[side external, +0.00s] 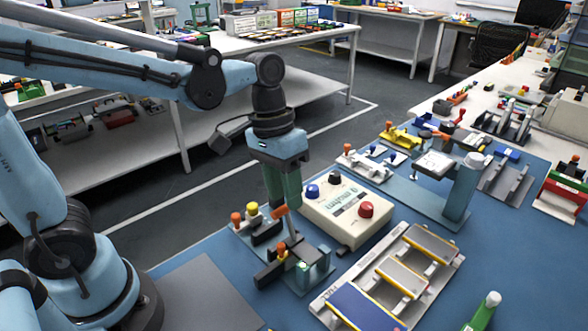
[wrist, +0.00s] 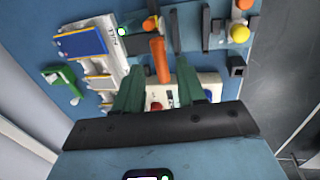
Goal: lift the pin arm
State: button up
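A lever with an orange grip (side external: 281,211), which looks like the pin arm, rises from a dark clamp-like fixture (side external: 312,272) on the blue table. The orange grip also shows in the wrist view (wrist: 160,60), roughly between my fingertips. My gripper (side external: 284,205) points down, with its green fingers close to the grip. In the wrist view my gripper (wrist: 160,66) has its two fingers spread apart, with a gap on each side of the grip. I cannot tell whether either finger touches it. The fixture is partly hidden behind the lever.
A cream control box (side external: 345,214) with red, blue and black knobs stands close behind my gripper. A tray of pouch cells (side external: 330,300) lies to the right. A small fixture with orange and yellow knobs (side external: 252,209) is just left. A grey plate (side external: 205,300) lies flat in front.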

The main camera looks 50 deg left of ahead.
aim_at(300, 235)
jog(key=shift+d+f, duration=0.2)
jog(key=shift+f, duration=0.8)
jog(key=shift+d+f, duration=0.2)
jog(key=shift+f, duration=0.75)
grip_shut()
